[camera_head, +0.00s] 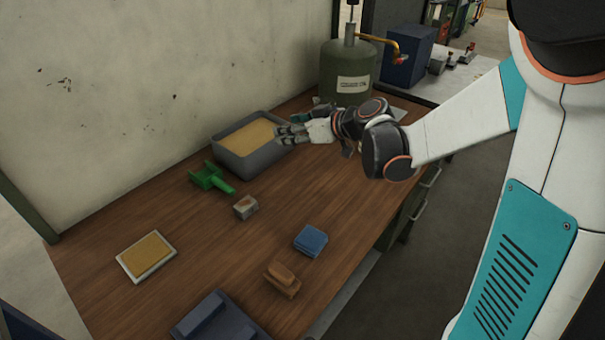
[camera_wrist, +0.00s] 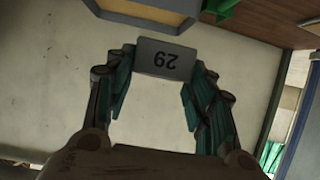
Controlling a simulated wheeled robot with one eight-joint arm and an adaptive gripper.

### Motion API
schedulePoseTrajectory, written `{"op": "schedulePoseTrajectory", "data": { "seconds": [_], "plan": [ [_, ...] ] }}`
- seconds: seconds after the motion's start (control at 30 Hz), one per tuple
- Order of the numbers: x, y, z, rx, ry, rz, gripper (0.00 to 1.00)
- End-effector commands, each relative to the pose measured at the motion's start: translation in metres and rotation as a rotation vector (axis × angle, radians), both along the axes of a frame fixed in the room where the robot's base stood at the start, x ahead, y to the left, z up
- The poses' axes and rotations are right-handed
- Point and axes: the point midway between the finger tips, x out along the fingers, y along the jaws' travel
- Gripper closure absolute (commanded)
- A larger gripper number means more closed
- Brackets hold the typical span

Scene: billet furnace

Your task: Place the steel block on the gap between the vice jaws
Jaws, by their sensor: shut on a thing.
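My gripper (camera_head: 291,132) is beside the right end of the grey sand tray, toward the back of the bench. In the wrist view my gripper (camera_wrist: 165,78) is shut on the grey steel block (camera_wrist: 168,62), which has a number on its face that reads upside down. The block sits between the fingertips. In the head view my fingers and the tray make the block hard to make out. The dark blue vice (camera_head: 196,318) is at the front edge of the picture, partly cut off, with raised jaws; nothing is seen on it.
The sand tray (camera_head: 232,166) is by the wall. A green tool (camera_head: 208,177), a small grey-brown block (camera_head: 245,207), a blue block (camera_head: 311,240), an orange-brown block (camera_head: 282,280) and a yellow-topped plate (camera_head: 147,257) lie on the bench. A green tank (camera_head: 347,65) stands behind.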

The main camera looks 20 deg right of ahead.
Motion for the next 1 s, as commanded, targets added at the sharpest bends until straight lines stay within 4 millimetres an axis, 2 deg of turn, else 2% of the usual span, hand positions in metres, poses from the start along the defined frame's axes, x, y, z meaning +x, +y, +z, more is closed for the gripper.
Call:
{"op": "schedulePoseTrajectory", "data": {
  "seconds": [0.03,0.1,0.5,0.63,0.87,1.0],
  "plan": [
    [0.001,0.0,-0.015,0.001,0.0,0.0,0.96],
    [0.0,0.0,-0.032,0.001,0.0,-0.001,0.96],
    [0.0,0.0,-0.119,0.002,0.0,-0.002,0.96],
    [0.0,0.0,-0.133,0.002,0.0,-0.002,0.96],
    [0.0,0.0,-0.145,0.002,0.0,-0.002,0.96],
    [0.0,0.0,-0.164,0.001,0.0,-0.003,0.96]
  ]
}}
